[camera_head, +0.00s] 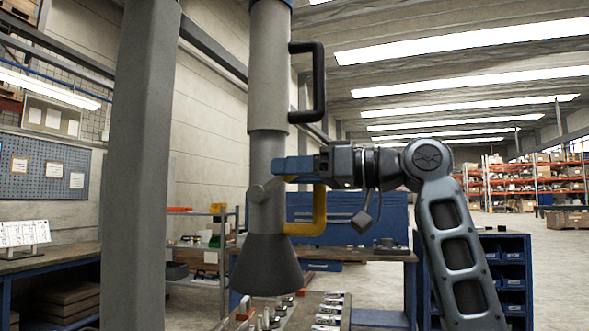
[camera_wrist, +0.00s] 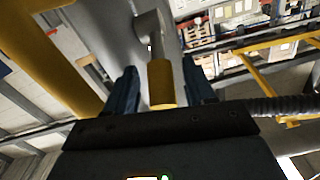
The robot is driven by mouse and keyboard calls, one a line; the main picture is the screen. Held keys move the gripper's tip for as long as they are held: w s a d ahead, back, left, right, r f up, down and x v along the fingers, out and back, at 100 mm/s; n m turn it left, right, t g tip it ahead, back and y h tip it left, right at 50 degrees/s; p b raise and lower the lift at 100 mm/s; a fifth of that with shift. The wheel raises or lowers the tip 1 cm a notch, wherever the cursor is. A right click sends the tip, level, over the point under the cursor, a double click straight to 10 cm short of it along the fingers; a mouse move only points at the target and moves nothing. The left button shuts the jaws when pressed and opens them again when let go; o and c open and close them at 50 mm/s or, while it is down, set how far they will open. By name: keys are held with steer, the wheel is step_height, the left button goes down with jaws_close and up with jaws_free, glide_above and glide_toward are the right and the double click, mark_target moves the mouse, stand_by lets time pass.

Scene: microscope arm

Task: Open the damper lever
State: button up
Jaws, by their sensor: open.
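The damper lever shows in the wrist view as a grey stem with a yellow end grip (camera_wrist: 160,84). In the head view, its grey part (camera_head: 262,188) sits on the grey pipe just above the dark flared hood (camera_head: 268,268); the yellow grip is hidden there by my gripper. My gripper (camera_head: 280,168) reaches in from the right with its blue fingers pointing at the pipe. In the wrist view, the open fingers (camera_wrist: 160,76) stand on either side of the yellow grip, with a visible gap on each side.
A yellow handle (camera_head: 319,212) projects from the pipe just below my gripper; a black handle (camera_head: 318,83) is higher up. A grey column (camera_head: 140,170) stands at left. Below the hood is a bench with small parts (camera_head: 328,310). The space right of my arm is open.

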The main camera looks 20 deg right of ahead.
jaws_close()
stand_by(0.5)
